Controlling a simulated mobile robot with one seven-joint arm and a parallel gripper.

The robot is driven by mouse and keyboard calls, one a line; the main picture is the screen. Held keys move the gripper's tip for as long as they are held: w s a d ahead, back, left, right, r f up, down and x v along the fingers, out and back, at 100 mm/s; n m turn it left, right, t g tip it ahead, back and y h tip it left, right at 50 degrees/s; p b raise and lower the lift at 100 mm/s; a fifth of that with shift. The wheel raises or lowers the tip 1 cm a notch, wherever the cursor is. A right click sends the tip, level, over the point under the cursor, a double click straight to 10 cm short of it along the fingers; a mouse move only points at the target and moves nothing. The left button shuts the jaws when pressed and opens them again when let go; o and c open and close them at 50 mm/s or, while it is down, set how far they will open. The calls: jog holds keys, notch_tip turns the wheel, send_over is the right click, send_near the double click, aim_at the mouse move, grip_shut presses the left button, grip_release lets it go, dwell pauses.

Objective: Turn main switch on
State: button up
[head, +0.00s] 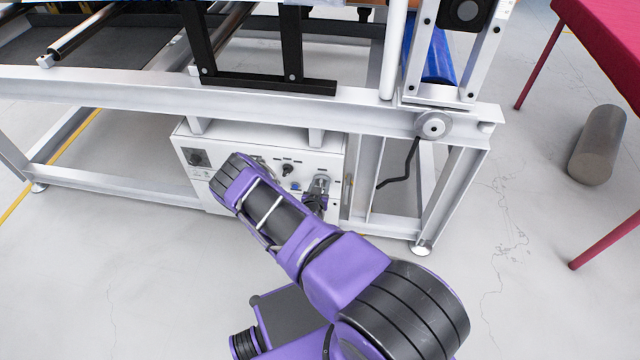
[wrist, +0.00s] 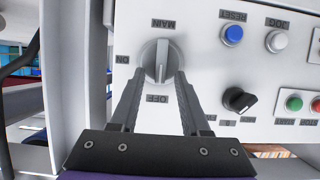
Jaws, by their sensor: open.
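The main switch (wrist: 160,62) is a silver rotary knob on a white panel, seen upside down in the wrist view. Its grip bar stands upright in the picture, in line with the OFF label below it; the ON label is to its left. In the head view the switch (head: 321,181) is at the right part of the control box front. My gripper (wrist: 158,78) is open, with one finger on each side of the knob's lower part. I cannot tell whether the fingers touch it. My gripper in the head view (head: 316,198) is partly hidden by my arm.
The control box (head: 225,180) sits under a grey metal frame. Beside the switch are a blue button (wrist: 232,35), a white button (wrist: 277,41), a black selector (wrist: 239,100) and green and red buttons. A frame beam (head: 330,115) crosses above the box. A grey cylinder (head: 597,145) stands at right.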

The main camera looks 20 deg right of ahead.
jog(key=shift+c, duration=0.2)
grip_shut()
dwell(0.3)
jog(key=shift+s+d+m+t+y, duration=0.2)
jog(key=shift+d+m+t+y, duration=0.15)
jog(key=shift+m, duration=0.65)
jog(key=m, duration=0.1)
jog(key=m+t+y, duration=0.1)
jog(key=m, duration=0.1)
jog(key=d+m+t+y, duration=0.1)
jog(key=shift+s+f, duration=0.35)
jog(key=shift+f, duration=0.05)
jog(key=shift+s+d+f+m+t+y, duration=0.2)
jog(key=shift+m+t, duration=0.4)
jog(key=shift+m, duration=0.65)
jog(key=shift+w+f+m+t+y, duration=0.1)
jog(key=shift+f+m+t, duration=0.25)
jog(key=shift+m+t, duration=0.6)
jog(key=shift+s+d+f+m+t+y, duration=0.15)
jog(key=shift+f+m+t, duration=0.15)
jog(key=shift+m, duration=1.2)
jog(key=shift+w+a, duration=0.1)
